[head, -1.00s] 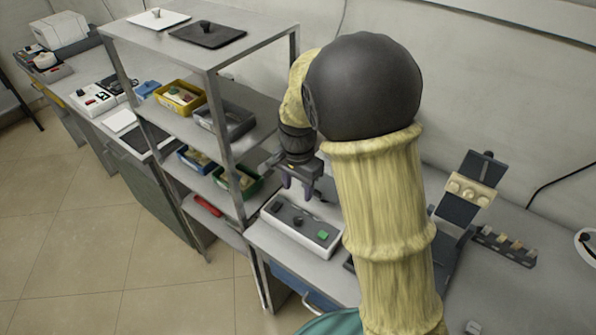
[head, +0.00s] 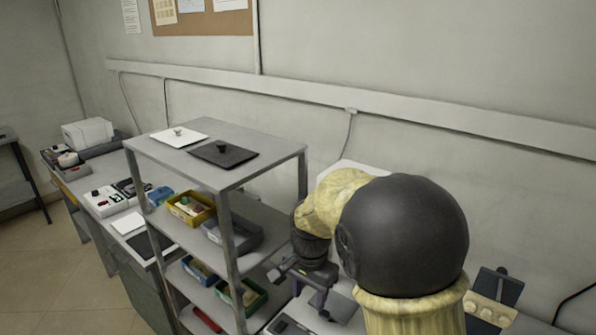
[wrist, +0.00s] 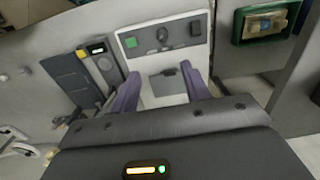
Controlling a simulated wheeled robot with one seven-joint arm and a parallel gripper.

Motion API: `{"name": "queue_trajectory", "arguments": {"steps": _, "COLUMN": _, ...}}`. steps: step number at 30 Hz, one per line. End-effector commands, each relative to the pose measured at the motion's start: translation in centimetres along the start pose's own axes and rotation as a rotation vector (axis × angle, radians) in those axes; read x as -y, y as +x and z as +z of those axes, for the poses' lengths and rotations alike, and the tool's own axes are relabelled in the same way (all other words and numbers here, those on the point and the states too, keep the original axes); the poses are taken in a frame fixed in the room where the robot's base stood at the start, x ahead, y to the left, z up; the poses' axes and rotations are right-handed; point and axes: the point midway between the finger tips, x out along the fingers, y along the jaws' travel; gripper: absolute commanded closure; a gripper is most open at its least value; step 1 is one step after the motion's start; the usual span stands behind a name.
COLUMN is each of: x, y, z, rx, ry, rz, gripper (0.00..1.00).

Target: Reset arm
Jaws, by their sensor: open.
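My gripper (head: 318,291) hangs at the end of my bent arm, beside the right side of the metal shelf rack (head: 228,178). In the wrist view the two purple fingers of my gripper (wrist: 162,88) are apart with nothing between them. Past the fingertips lies a light control box (wrist: 168,60) with a green button (wrist: 131,42) and dark switches. I cannot tell the exact gap between the fingertips and the box.
The rack's top bears a white plate (head: 180,134) and a black plate (head: 223,153). A yellow bin (head: 190,208) and a grey bin (head: 232,236) sit on a lower shelf. A green bin (wrist: 268,22) shows in the wrist view.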

Motion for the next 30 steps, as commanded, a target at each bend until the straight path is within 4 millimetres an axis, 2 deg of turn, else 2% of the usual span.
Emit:
{"name": "queue_trajectory", "arguments": {"steps": 4, "x": -4.2, "y": -0.5, "z": -0.6, "rx": -0.023, "ry": -0.109, "rz": -0.032, "gripper": 0.53}}
{"name": "queue_trajectory", "arguments": {"steps": 8, "x": -8.8, "y": -0.6, "z": -0.3, "rx": -0.071, "ry": -0.268, "rz": -0.062, "gripper": 0.53}}
{"name": "queue_trajectory", "arguments": {"steps": 12, "x": -13.5, "y": -0.6, "z": 0.8, "rx": -0.139, "ry": -0.449, "rz": -0.076, "gripper": 0.53}}
{"name": "queue_trajectory", "arguments": {"steps": 15, "x": -15.9, "y": -0.5, "z": 1.7, "rx": -0.181, "ry": -0.556, "rz": -0.072, "gripper": 0.53}}
{"name": "queue_trajectory", "arguments": {"steps": 20, "x": -17.5, "y": -0.2, "z": 2.4, "rx": -0.213, "ry": -0.639, "rz": -0.064, "gripper": 0.53}}
{"name": "queue_trajectory", "arguments": {"steps": 30, "x": -17.5, "y": -0.2, "z": 2.4, "rx": -0.213, "ry": -0.643, "rz": -0.064, "gripper": 0.53}}
